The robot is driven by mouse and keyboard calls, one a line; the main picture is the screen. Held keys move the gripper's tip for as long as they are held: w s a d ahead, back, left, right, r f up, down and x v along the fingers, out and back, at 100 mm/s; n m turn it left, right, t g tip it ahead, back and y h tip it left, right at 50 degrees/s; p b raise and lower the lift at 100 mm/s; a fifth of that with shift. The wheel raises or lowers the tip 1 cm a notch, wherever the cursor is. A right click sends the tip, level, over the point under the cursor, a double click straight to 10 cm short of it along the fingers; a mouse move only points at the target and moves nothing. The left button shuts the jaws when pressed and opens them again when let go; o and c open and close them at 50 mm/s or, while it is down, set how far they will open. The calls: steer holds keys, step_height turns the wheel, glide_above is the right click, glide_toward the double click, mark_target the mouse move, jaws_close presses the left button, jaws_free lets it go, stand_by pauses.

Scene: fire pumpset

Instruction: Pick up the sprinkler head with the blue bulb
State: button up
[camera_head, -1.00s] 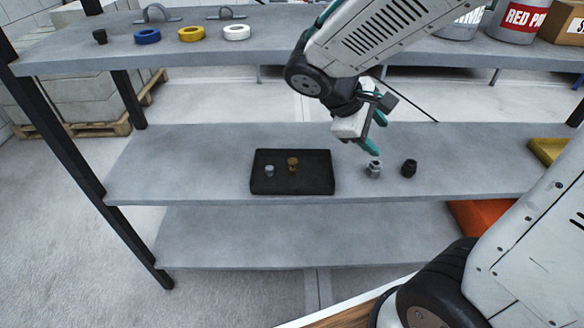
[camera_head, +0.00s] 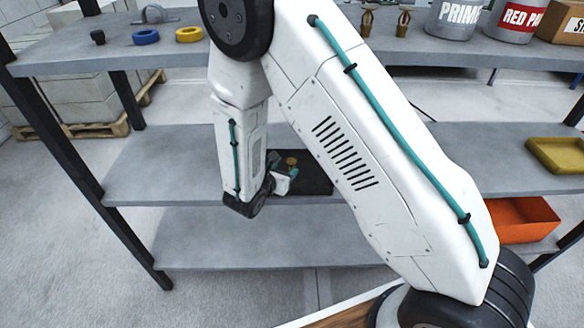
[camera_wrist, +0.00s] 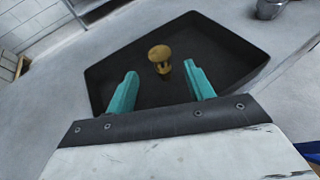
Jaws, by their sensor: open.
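A brass sprinkler head (camera_head: 291,162) stands in the black tray (camera_head: 316,172) on the middle shelf. In the wrist view, this sprinkler head (camera_wrist: 160,57) is upright, ahead of and between the two teal fingers of my gripper (camera_wrist: 160,72). My gripper (camera_head: 282,172) is open and empty, low over the near part of the tray. I cannot tell the bulb's colour. Two more brass sprinkler heads (camera_head: 367,20) (camera_head: 403,22) stand on the top shelf; their bulbs are too small to read. My arm hides part of the tray and shelf.
A grey metal fitting (camera_wrist: 269,9) stands outside the tray. The tray has a raised rim (camera_wrist: 95,80). A yellow tray (camera_head: 556,155) lies on the shelf at right, an orange bin (camera_head: 522,220) below. Paint cans (camera_head: 455,20) and rings (camera_head: 146,37) stand on the top shelf.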

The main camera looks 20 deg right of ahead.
mark_target(289, 164)
steer(key=x, duration=0.6)
steer(key=shift+w+d+r, duration=0.1)
steer(key=shift+d+r, duration=0.15)
steer(key=c, duration=1)
